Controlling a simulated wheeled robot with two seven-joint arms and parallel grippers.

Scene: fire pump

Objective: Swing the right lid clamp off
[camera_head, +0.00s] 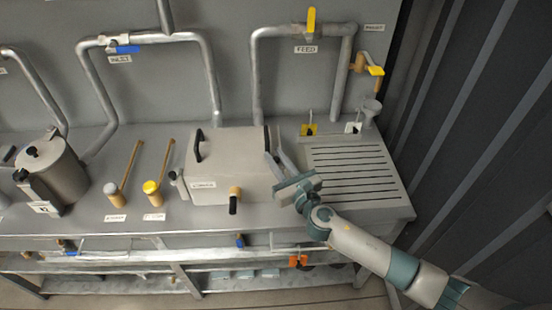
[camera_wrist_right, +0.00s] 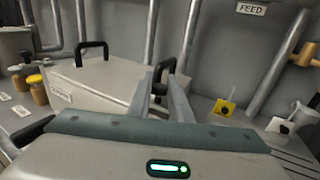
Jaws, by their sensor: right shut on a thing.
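The pale box with its lid (camera_head: 235,155) stands mid-bench; it also shows in the wrist view (camera_wrist_right: 100,85). The left lid clamp (camera_head: 178,181) is at the box's left side. My left gripper is out of view.
A black handle (camera_head: 198,145) stands on the lid. A spout with a black grip (camera_head: 234,200) juts from the box front. Pipes run behind it. A slotted drainboard (camera_head: 355,170) lies right.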

